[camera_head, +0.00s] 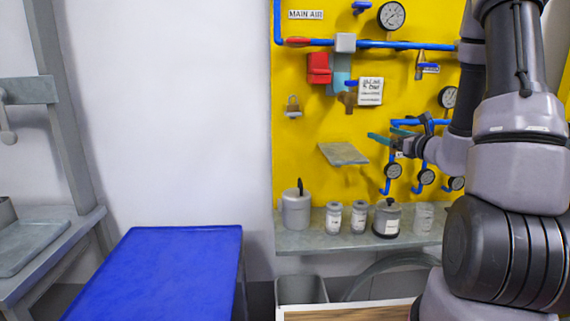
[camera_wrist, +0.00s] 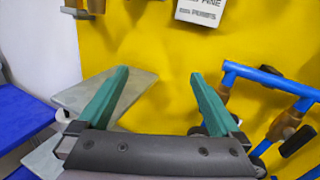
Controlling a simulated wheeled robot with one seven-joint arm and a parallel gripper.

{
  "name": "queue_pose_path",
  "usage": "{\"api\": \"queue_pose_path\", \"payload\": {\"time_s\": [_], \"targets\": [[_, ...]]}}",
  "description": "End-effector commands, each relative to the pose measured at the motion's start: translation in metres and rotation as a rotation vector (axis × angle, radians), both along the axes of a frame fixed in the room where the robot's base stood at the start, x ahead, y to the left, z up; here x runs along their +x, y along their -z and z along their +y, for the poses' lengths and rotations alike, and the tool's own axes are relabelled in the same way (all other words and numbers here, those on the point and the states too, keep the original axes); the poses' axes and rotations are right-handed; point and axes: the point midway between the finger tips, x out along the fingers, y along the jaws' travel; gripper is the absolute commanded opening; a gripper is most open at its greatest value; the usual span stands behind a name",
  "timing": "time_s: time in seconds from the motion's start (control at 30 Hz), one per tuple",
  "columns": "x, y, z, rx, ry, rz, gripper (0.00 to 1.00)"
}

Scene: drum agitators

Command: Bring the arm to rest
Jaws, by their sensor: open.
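My gripper (camera_wrist: 157,95) is open, with its two green fingers spread apart and nothing between them in the wrist view. In the head view my gripper (camera_head: 380,138) is in front of the yellow panel (camera_head: 300,165), to the right of a small grey shelf (camera_head: 343,153) and just above a gauge. My arm (camera_head: 515,150) fills the right side of the head view and hides part of the panel. In the wrist view the small grey shelf (camera_wrist: 75,97) lies behind and beside the left finger.
Blue pipes (camera_head: 400,45) with gauges (camera_head: 392,16) run across the panel. A blue pipe (camera_wrist: 265,78) is close to the right finger. Canisters and jars (camera_head: 333,217) stand on a grey ledge (camera_head: 310,240) below. A blue table (camera_head: 165,270) is at lower left, its top clear.

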Motion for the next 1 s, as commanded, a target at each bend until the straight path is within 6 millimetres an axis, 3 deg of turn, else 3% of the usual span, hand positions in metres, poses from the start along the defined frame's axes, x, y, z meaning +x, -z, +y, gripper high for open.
{"api": "queue_pose_path", "payload": {"time_s": [0.03,0.1,0.2,0.3,0.4,0.53,0.7,0.9,1.0], "targets": [[-0.01,-0.024,0.033,-0.056,-0.118,-0.026,1.0],[-0.032,-0.047,0.077,-0.154,-0.291,-0.047,1.0],[-0.075,-0.068,0.128,-0.325,-0.521,-0.074,1.0],[-0.122,-0.077,0.163,-0.529,-0.721,-0.1,1.0],[-0.167,-0.079,0.18,-0.764,-0.886,-0.13,1.0],[-0.216,-0.077,0.177,-1.108,-1.037,-0.173,1.0],[-0.254,-0.084,0.146,-1.595,-1.115,-0.24,1.0],[-0.269,-0.108,0.108,-2.033,-1.065,-0.302,1.0],[-0.271,-0.118,0.098,-2.146,-1.037,-0.316,1.0]]}}
